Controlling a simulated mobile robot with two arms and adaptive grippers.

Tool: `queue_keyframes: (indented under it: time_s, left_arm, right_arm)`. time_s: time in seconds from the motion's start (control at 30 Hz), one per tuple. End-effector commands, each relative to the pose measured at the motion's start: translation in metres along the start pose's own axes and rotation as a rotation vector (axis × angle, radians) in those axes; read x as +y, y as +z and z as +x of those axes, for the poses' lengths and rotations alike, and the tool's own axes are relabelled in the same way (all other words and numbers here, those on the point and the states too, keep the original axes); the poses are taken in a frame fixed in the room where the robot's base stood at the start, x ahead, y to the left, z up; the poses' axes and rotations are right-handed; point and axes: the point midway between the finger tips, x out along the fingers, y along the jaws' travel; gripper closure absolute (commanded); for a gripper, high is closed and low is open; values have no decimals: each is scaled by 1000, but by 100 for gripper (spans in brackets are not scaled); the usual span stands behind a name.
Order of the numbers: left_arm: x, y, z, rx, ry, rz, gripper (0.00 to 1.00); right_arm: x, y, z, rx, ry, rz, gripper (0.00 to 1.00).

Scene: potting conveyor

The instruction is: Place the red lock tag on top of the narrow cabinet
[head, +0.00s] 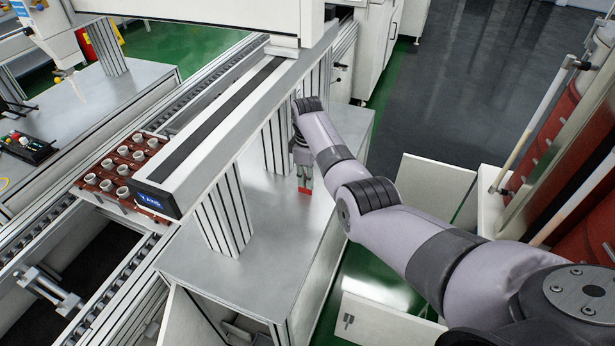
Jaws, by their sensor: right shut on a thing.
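My right gripper (304,176) points down over the grey metal top of the narrow cabinet (265,274). It is shut on the red lock tag (304,190), a small red piece showing below the fingertips. The tag is over the right part of the top, right of the gantry's posts. I cannot tell whether it touches the surface. My left gripper is not in view.
A gantry beam (215,125) on metal posts (223,215) stands left of my right gripper. A conveyor with a red tray (88,187) of white cups runs beyond it. Open white doors (385,315) stick out at the lower right. The cabinet top's front is clear.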

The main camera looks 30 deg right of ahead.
Motion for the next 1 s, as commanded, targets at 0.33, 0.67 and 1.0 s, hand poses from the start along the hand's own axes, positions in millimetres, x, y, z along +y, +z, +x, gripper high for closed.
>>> queue_keyframes:
  time_s: [0.33, 0.67, 1.0]
  left_arm:
    - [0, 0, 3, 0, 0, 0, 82]
    - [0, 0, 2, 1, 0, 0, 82]
    - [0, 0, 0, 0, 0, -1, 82]
  right_arm:
    - [0, 0, 4, -1, 0, -1, 100]
    - [0, 0, 3, 0, 0, 0, 68]
    - [0, 0, 0, 0, 1, 0, 68]
